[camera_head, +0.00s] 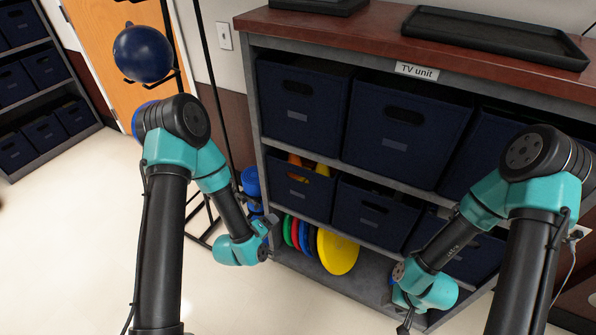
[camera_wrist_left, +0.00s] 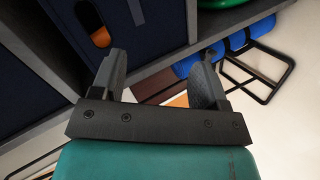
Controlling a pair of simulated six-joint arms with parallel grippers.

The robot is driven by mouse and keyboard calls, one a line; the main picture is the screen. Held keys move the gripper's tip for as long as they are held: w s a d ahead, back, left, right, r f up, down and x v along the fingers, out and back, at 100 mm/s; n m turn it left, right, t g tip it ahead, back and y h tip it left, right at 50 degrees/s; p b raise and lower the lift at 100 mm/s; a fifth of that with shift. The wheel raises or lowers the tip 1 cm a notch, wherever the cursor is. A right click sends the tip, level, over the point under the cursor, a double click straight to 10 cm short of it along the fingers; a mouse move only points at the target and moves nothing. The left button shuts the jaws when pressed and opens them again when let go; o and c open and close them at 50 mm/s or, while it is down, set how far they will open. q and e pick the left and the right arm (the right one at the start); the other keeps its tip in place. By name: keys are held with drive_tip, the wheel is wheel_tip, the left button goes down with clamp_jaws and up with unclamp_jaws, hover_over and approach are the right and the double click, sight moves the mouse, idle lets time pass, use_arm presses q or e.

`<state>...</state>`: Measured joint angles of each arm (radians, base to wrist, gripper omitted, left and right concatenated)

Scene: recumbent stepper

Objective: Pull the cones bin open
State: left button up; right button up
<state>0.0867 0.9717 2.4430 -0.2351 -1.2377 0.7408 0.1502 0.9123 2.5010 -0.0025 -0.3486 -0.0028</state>
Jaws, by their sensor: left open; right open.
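The cones bin (camera_head: 298,190) is a dark navy fabric bin on the middle shelf at the left end of the shelf unit. Orange and yellow cones (camera_head: 296,163) show at its top and through its handle hole. In the left wrist view the bin (camera_wrist_left: 135,20) fills the upper left, with orange showing in its handle hole (camera_wrist_left: 92,24). My left gripper (camera_head: 267,224) is open and empty, in front of and below the bin's left side. Its fingers also show in the left wrist view (camera_wrist_left: 161,68), with the hole beyond the left finger. My right gripper (camera_head: 404,318) is open, low at the right.
Several other navy bins (camera_head: 405,125) fill the shelf unit under a wooden top (camera_head: 345,27). Coloured discs (camera_head: 337,252) stand on the bottom shelf. A black rack with blue rolls (camera_head: 251,182) stands left of the unit. The floor (camera_head: 75,230) at left is clear.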

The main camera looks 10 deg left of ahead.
sight(298, 171)
use_arm(q)
drive_tip(key=w+d+r+n+t+h, duration=0.1)
drive_tip(key=w+r+n+t, duration=0.3)
drive_tip(key=r, duration=0.3)
drive_tip(key=shift+w+d+r+n+t, duration=0.15)
drive_tip(key=shift+d+r+n+t, duration=0.25)
drive_tip(key=shift+t, duration=0.5)
drive_tip(key=shift+a+f, duration=0.1)
drive_tip(key=shift+f, duration=0.05)
drive_tip(key=x, duration=1.7)
drive_tip(key=shift+w, duration=0.15)
clamp_jaws()
